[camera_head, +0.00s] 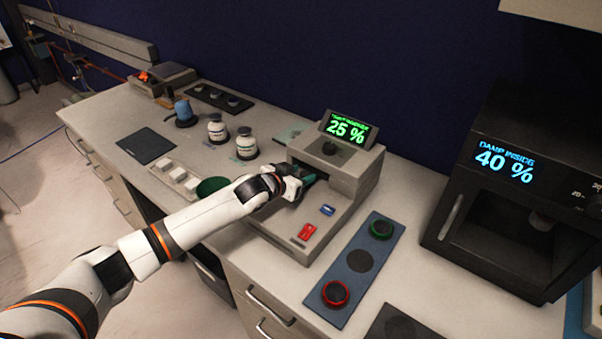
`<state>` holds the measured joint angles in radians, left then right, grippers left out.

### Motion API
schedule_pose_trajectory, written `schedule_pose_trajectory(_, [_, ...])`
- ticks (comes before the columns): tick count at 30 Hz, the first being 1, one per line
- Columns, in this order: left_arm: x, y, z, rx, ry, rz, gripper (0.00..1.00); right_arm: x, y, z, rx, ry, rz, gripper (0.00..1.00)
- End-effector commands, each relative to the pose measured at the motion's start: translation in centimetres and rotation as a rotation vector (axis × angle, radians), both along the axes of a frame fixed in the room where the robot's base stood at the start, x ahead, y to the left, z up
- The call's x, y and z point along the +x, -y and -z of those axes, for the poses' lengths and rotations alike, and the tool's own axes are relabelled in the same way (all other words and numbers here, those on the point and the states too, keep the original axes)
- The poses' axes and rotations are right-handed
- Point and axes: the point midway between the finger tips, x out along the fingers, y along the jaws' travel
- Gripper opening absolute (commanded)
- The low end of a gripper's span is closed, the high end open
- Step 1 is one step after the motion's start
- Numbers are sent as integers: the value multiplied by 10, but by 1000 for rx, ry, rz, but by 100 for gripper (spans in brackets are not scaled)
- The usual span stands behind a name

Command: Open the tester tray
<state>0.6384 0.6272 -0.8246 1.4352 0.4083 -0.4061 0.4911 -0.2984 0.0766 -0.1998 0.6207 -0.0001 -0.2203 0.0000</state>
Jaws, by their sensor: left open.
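The tester (368,182) is a beige box near the middle of the bench, with a green "25 %" display (347,129) on top. Its low front part carries a red switch (307,231) and a blue switch (327,210). My left gripper (308,181) is at the tester's front opening, its fingers beside a teal-green part there. The hand hides much of the opening, so I cannot tell the tray's position or whether the fingers touch it. The left gripper is open. My right gripper is not in view.
A blue panel (346,290) with a green-ringed and a red-ringed disc lies right of the tester. A black oven-like box (520,190) reads "40 %" at the right. White jars (246,144), a green bowl (213,186) and small white blocks (178,174) stand left of the tester.

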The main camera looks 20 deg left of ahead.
Motion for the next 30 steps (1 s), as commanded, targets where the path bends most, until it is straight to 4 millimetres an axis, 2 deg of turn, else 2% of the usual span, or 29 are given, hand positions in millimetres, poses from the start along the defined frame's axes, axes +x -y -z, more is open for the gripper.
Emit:
schedule_pose_trajectory(11, [4,2,2,0,0,1,46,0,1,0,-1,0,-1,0])
schedule_pose_trajectory(14, [4,2,2,0,0,1,33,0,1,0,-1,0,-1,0])
schedule_pose_trajectory(20, [4,2,2,0,0,1,1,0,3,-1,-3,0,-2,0])
schedule_pose_trajectory(26, [3,2,2,-1,-1,1,0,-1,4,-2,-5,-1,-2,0])
schedule_pose_trajectory(30, [-8,-2,1,-2,-5,1,0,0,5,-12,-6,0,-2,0])
